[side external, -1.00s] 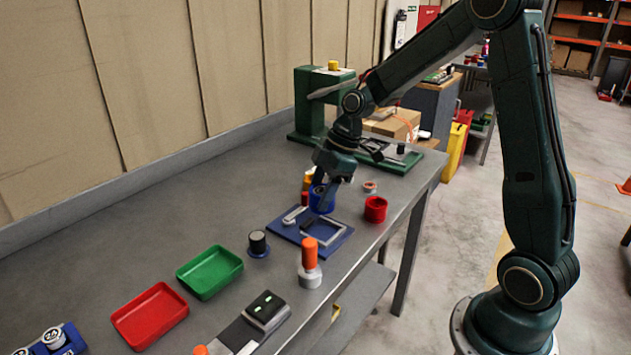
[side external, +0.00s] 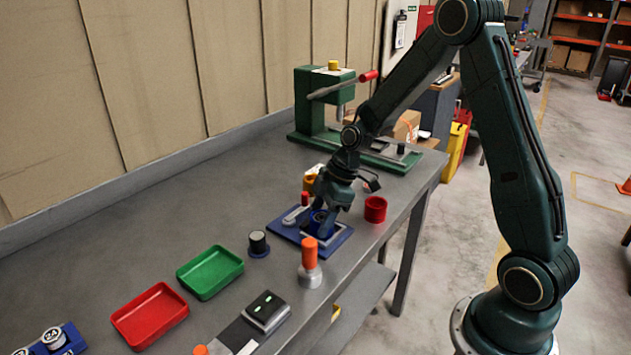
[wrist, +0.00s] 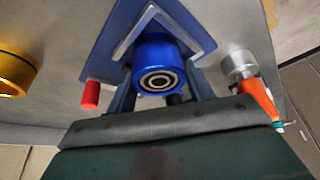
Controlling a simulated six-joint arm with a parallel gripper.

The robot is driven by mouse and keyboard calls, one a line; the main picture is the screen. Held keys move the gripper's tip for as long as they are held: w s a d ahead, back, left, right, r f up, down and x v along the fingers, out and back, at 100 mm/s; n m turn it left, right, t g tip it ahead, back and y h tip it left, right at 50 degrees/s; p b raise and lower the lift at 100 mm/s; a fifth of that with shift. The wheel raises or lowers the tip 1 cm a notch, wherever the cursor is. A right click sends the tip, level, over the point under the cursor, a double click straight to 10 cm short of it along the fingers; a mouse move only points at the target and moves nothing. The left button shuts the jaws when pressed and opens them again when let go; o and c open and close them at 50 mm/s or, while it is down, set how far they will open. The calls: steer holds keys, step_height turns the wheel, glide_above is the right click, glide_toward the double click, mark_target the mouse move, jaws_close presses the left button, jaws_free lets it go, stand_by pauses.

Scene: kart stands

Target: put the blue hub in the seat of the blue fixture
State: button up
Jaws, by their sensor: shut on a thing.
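My gripper (side external: 322,222) is shut on the blue hub (side external: 316,219), which is partly hidden by the fingers in the side view. In the wrist view the hub (wrist: 158,65) shows as a blue cylinder with a bearing in its end face, between the two fingers (wrist: 160,92). The blue fixture (side external: 339,236) lies flat on the bench below it. The fixture's blue plate and light grey square frame (wrist: 126,46) show around and behind the hub. I cannot tell whether the hub touches the seat. The fixture's red-topped lever (side external: 305,198) stands at its left side.
A red cup (side external: 375,209) stands right of the fixture, and a yellow ring part (side external: 310,181) behind it. An orange-handled tool (side external: 309,254) stands in front. Green (side external: 210,272) and red (side external: 150,316) trays lie left. A green press (side external: 325,108) stands at the back.

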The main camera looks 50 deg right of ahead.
steer(key=shift+f, duration=0.2)
steer(key=o, duration=1.2)
steer(key=shift+r, duration=0.1)
steer(key=v, duration=1.2)
steer(key=shift+r, duration=0.1)
